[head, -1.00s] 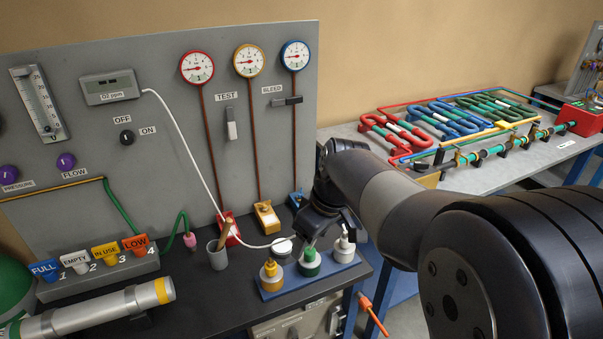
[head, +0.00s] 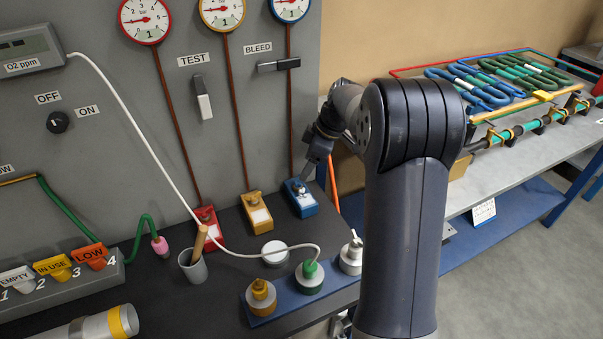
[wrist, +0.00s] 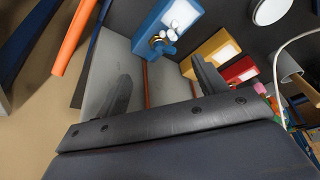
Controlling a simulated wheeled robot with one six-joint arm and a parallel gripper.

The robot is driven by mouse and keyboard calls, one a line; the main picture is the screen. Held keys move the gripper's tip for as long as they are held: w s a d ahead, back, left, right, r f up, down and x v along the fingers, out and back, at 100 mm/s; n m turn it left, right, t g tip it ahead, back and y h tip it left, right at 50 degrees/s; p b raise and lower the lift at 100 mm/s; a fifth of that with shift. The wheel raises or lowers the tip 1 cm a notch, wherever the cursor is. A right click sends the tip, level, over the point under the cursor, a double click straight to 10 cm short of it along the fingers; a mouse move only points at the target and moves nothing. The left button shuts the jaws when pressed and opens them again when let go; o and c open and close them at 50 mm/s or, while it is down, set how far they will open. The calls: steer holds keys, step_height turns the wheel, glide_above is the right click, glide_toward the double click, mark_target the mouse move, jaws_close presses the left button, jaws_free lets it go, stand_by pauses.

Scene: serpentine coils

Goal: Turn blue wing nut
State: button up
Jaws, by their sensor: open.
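The blue block (head: 302,202) stands on the black bench at the foot of the panel, below the blue-rimmed gauge. A small wing nut (head: 298,187) is on its upper end, partly obscured near my gripper. In the wrist view the blue wing nut (wrist: 165,45) shows on the blue block (wrist: 182,12), beside a white label. My gripper (wrist: 162,88) is open and empty. The nut lies ahead of the fingers, roughly between their lines, with no visible contact. In the head view my gripper (head: 309,170) is just above the block, its tips partly unclear.
A yellow block (head: 256,213) and a red block (head: 210,230) stand left of the blue one. A blue tray (head: 275,312) with capped fittings is nearer the front. A white hose (head: 125,115) crosses the bench. An orange rod (wrist: 75,38) is left in the wrist view.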

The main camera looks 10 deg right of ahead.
mark_target(300, 184)
steer(key=shift+x, duration=2.65)
steer(key=shift+c, duration=0.6)
steer(key=c, duration=0.9)
steer(key=shift+m, duration=0.3)
steer(key=m+b, duration=0.1)
steer(key=m+t+h+b, duration=0.1)
steer(key=m, duration=0.1)
steer(key=shift+s+a+m+t, duration=0.1)
steer(key=shift+s+m+t, duration=0.05)
steer(key=shift+m+t, duration=0.15)
steer(key=m, duration=0.2)
steer(key=m+t+h, duration=0.1)
steer(key=m, duration=0.1)
steer(key=shift+a+r+m+h, duration=0.1)
steer(key=shift+a+m+h, duration=0.05)
steer(key=shift+m+h, duration=0.2)
steer(key=shift+m, duration=0.25)
